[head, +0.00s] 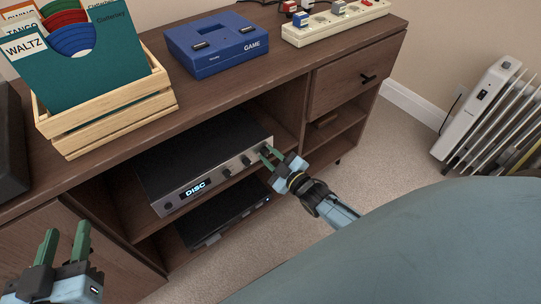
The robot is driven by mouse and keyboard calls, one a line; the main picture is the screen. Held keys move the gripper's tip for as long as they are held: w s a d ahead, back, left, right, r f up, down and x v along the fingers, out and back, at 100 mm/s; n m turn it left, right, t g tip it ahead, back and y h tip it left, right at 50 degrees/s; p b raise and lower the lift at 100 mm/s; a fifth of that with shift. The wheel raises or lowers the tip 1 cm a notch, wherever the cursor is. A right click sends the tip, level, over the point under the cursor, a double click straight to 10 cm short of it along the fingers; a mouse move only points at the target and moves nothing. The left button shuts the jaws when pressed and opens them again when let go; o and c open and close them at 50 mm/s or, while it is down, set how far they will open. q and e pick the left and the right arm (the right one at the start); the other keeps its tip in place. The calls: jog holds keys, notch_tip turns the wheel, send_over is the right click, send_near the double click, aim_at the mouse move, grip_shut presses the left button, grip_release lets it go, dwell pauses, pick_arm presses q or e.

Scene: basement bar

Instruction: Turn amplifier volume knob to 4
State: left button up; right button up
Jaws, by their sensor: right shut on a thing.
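The amplifier (205,157) is a black box with a silver front and a lit display reading "DISC". It sits on the upper shelf of the open cabinet bay. A row of dark knobs (246,160) runs along the right half of its front. My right gripper (268,154) is at the right end of this front, its green fingers shut on the rightmost knob, which they mostly hide. The knob's markings are too small to read. My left gripper (64,243) is at the lower left, open and empty, fingers apart, well away from the amplifier.
A second black device (222,210) lies on the shelf below. On the cabinet top (190,95) are a wooden crate (110,118) of records, a blue game console (215,45) and a power strip (335,22). A radiator (490,110) stands at right. Carpet in front is clear.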

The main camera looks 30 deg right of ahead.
jog(key=o, duration=1)
jog(key=shift+s, duration=0.1)
pick_arm(q)
jog(key=s+a+f+g+y+p, duration=0.3)
jog(key=s+a+f+g, duration=0.3)
jog(key=s+f+g, duration=0.5)
jog(key=shift+s+a+f+n+g+y+p, duration=0.25)
jog(key=shift+s+f+n+g+p, duration=0.2)
jog(key=shift+s+p, duration=0.35)
pick_arm(e)
jog(key=s, duration=0.4)
jog(key=s+d, duration=0.1)
jog(key=s, duration=0.8)
jog(key=shift+d+r, duration=0.2)
jog(key=shift+d, duration=0.05)
